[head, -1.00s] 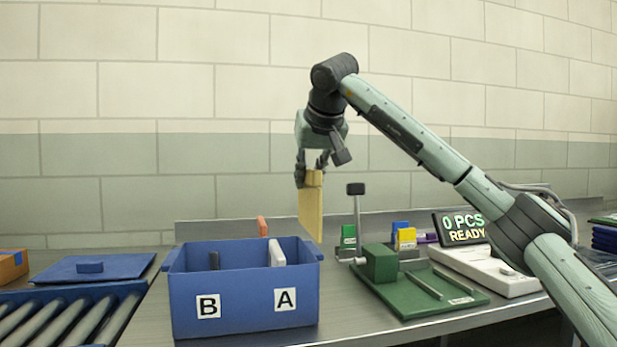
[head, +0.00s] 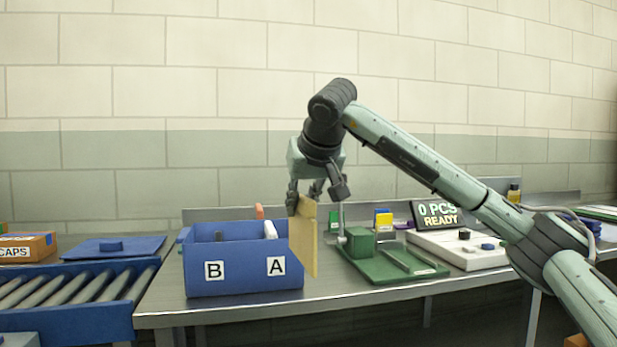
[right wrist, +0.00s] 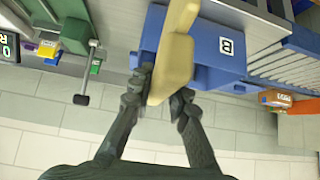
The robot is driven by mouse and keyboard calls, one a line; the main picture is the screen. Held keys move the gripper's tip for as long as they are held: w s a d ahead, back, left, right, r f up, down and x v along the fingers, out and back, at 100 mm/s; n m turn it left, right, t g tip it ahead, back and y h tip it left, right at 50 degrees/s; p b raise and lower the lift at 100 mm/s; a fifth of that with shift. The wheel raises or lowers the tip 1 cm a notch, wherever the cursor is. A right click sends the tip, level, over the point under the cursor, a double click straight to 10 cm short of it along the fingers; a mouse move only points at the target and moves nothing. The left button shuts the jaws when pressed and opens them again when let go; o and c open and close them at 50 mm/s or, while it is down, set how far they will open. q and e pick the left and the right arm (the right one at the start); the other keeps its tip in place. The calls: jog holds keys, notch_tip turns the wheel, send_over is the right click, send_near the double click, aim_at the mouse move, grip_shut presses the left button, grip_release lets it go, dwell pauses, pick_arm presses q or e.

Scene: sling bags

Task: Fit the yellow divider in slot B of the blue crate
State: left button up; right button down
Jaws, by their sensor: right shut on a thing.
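The yellow divider (head: 303,238) is an upright flat panel held by its top edge in my right gripper (head: 305,195), which is shut on it. In the head view it hangs at the right end of the blue crate (head: 200,283), overlapping its right edge, apparently nearer the camera. The right wrist view shows the divider (right wrist: 178,45) between the fingers (right wrist: 162,100), with the crate (right wrist: 212,75) behind it. The crate's front has labels B (head: 214,270) at left and A (head: 276,266) at right. A white piece (head: 270,230) stands inside behind A and a dark piece behind B. My left gripper is out of view.
Bare steel table (head: 240,307) lies before the crate.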

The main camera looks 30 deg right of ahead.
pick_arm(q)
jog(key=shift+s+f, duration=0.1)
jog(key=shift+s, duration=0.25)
pick_arm(e)
jog(key=s+a+f+n+y, duration=0.1)
jog(key=s+a+f, duration=0.4)
jog(key=f, duration=0.3)
jog(key=s+a+f+n, duration=0.1)
jog(key=s+a+f, duration=0.4)
jog(key=a+f, duration=0.2)
notch_tip(320, 180, down, 2)
jog(key=shift+s+f+y, duration=0.1)
jog(key=shift+s+y, duration=0.05)
jog(key=shift+y, duration=0.25)
